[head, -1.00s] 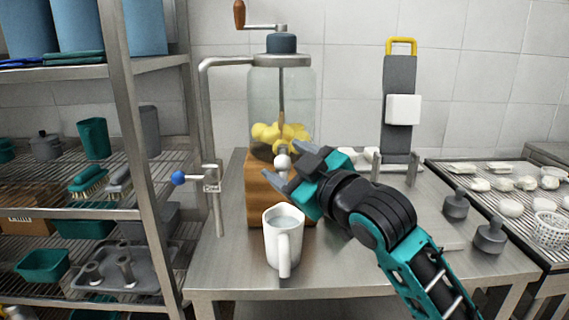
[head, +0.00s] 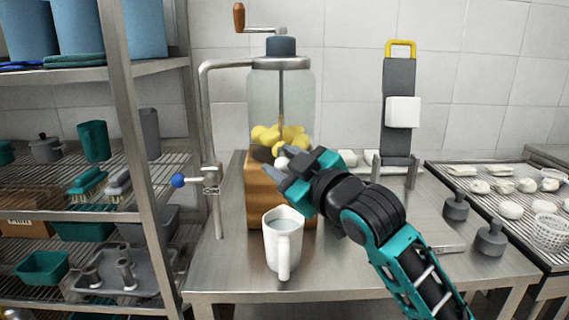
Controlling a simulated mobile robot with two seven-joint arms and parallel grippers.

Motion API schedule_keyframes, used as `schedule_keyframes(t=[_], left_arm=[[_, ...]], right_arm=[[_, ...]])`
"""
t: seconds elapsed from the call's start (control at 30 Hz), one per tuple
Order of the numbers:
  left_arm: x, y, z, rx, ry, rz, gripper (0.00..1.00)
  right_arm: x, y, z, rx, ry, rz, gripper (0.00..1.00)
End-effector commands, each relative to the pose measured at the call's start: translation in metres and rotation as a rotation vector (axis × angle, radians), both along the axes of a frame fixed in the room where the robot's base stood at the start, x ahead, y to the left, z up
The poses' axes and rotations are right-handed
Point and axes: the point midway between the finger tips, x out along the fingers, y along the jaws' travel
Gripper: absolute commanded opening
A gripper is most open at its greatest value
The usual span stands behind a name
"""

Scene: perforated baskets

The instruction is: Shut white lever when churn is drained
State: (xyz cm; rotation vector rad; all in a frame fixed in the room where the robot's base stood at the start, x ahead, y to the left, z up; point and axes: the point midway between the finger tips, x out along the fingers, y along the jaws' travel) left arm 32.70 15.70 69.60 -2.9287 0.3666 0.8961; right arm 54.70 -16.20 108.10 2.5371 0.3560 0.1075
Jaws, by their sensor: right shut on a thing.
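The churn (head: 281,100) is a clear glass jar on a wooden block, with a brown crank handle on top. Yellow lumps (head: 280,137) lie at the bottom of its jar, and I see no liquid around them. The round white knob of the white lever (head: 281,163) shows at the front, below the lumps. My right gripper (head: 279,165) is shut on the white lever, its fingers around the knob and partly hiding it. A white pitcher (head: 283,245) stands below in front of the block, holding pale liquid. My left gripper is out of view.
A blue-knobbed lever (head: 178,181) sits on the metal pipe at the left. A grey stand with a yellow handle (head: 400,100) is behind right. Dark weights (head: 490,240) and a mesh rack of pale lumps (head: 500,190) are at the right. Shelving (head: 155,220) borders the left.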

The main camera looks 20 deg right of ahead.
Motion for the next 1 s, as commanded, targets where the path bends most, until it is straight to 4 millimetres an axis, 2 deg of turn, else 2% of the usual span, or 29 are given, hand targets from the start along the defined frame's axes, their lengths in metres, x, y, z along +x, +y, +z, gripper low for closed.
schedule_keyframes(t=[0.03,0.2,1.0], left_arm=[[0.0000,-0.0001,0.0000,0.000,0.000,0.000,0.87],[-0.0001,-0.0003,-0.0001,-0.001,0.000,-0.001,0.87],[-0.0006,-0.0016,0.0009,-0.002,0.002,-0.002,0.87]], right_arm=[[0.0000,0.0003,0.0001,0.002,0.001,0.001,0.14],[0.0000,0.0005,0.0002,0.003,0.001,0.002,0.00],[0.0005,0.0004,0.0011,0.009,0.001,0.001,0.00]])
